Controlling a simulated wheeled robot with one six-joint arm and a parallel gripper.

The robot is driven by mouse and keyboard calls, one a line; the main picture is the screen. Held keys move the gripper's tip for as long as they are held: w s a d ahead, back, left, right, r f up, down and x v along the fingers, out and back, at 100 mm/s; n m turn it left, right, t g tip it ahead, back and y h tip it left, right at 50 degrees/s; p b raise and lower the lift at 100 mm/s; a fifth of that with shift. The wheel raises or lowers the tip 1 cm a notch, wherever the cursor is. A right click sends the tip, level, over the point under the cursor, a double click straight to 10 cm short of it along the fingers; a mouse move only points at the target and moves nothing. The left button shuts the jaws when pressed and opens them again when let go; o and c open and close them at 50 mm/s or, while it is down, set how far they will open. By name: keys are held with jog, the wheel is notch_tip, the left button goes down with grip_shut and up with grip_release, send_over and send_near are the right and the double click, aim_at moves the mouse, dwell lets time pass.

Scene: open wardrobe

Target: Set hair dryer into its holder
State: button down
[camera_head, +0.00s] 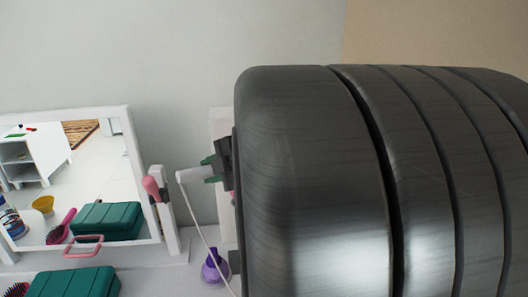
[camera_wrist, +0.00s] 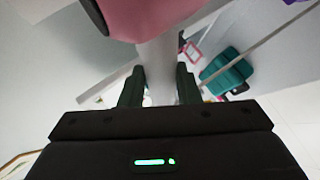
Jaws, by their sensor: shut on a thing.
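The hair dryer shows in the wrist view as a pink body (camera_wrist: 150,18) with a dark rim and a white handle (camera_wrist: 159,65). My gripper (camera_wrist: 160,90) is shut on the white handle, one dark green finger on each side. In the head view my gripper (camera_head: 211,170) is at the centre left, and the white handle (camera_head: 190,176) sticks out of it to the left. A white cord (camera_head: 195,217) hangs below. I cannot clearly make out the holder; a white upright post (camera_head: 167,222) stands below the pink part.
A white-framed mirror (camera_head: 128,135) stands at the left. Below it are a teal case (camera_head: 75,284) and a pink brush (camera_head: 17,290). A purple bottle (camera_head: 214,268) stands under my gripper. My dark arm covers the right half of the head view.

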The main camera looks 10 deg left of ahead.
jog(key=shift+f+b, duration=1.3)
jog(key=shift+b, duration=1.7)
dwell(1.2)
